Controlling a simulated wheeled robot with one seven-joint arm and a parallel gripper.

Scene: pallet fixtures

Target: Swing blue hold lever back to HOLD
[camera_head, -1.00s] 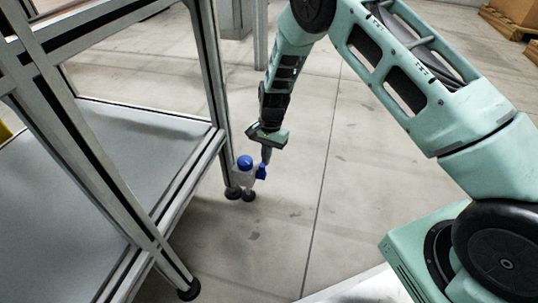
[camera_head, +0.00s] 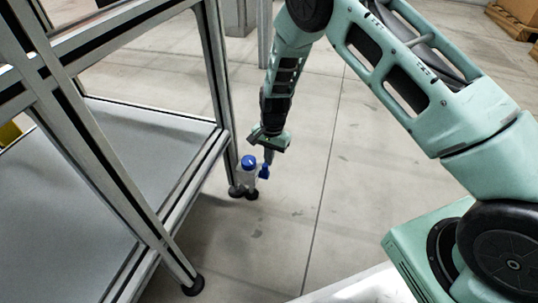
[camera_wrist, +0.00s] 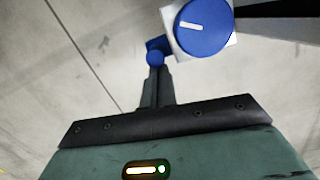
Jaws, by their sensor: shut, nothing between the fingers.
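The blue hold lever (camera_head: 263,172) sticks out from the right side of a small pale fixture (camera_head: 247,178) with a round blue cap (camera_head: 248,161) on top. The fixture is by the foot of the frame's corner post. In the wrist view the cap (camera_wrist: 203,27) has a white line on it, and the lever (camera_wrist: 155,50) shows to its left. My gripper (camera_head: 268,160) points down, shut and empty, with its fingertips at the lever. In the wrist view the fingertips (camera_wrist: 154,68) meet or overlap the lever's rounded end; I cannot tell if they touch. No HOLD marking is legible.
A metal frame table with a grey lower shelf (camera_head: 85,215) fills the left side, and its corner post (camera_head: 215,70) rises close beside the fixture. The floor (camera_head: 350,190) to the right is clear. Boxes on a pallet (camera_head: 518,15) stand far back right.

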